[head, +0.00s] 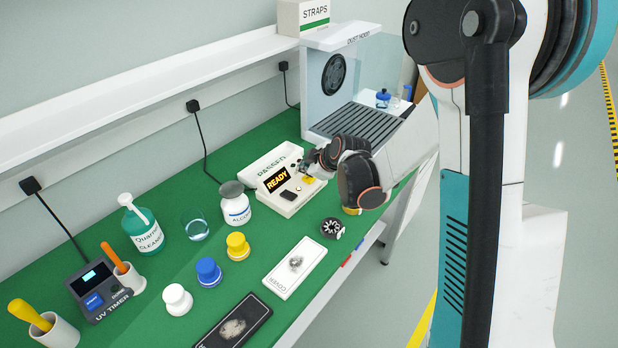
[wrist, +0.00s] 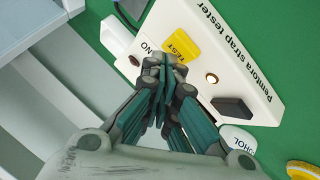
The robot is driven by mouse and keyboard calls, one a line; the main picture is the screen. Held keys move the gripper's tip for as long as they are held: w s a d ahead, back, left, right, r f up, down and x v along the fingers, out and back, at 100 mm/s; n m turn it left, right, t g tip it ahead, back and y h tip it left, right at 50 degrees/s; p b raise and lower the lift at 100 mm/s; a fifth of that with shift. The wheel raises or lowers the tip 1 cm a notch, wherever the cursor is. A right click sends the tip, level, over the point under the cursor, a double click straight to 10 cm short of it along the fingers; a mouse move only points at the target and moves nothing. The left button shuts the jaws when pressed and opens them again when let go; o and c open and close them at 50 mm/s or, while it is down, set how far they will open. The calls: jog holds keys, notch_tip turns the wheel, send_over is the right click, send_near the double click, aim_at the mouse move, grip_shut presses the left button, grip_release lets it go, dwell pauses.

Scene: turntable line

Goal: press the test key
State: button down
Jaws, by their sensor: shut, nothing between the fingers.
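The white strap tester (head: 287,203) stands on the green bench in the head view, its display (head: 277,180) reading READY. Its casing also fills the upper right of the wrist view (wrist: 215,50). The yellow test key (wrist: 181,45) is marked TEST and shows right by my fingertips; in the head view the key (head: 308,180) is a small yellow patch below my gripper (head: 306,169). In the wrist view my gripper (wrist: 165,64) is shut and empty, its tips just beside the key's edge. I cannot tell whether they touch it.
A black round part (head: 333,228) lies in front.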

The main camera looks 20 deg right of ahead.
aim_at(307, 178)
jog(key=shift+f+b, duration=0.45)
jog(key=shift+f, duration=0.05)
dwell(0.4)
jog(key=shift+r, duration=0.15)
jog(key=shift+r+p, duration=0.55)
jog(key=shift+r, duration=0.2)
jog(key=shift+r, duration=0.15)
jog(key=shift+r+p, duration=1.7)
jog(key=shift+r, duration=0.7)
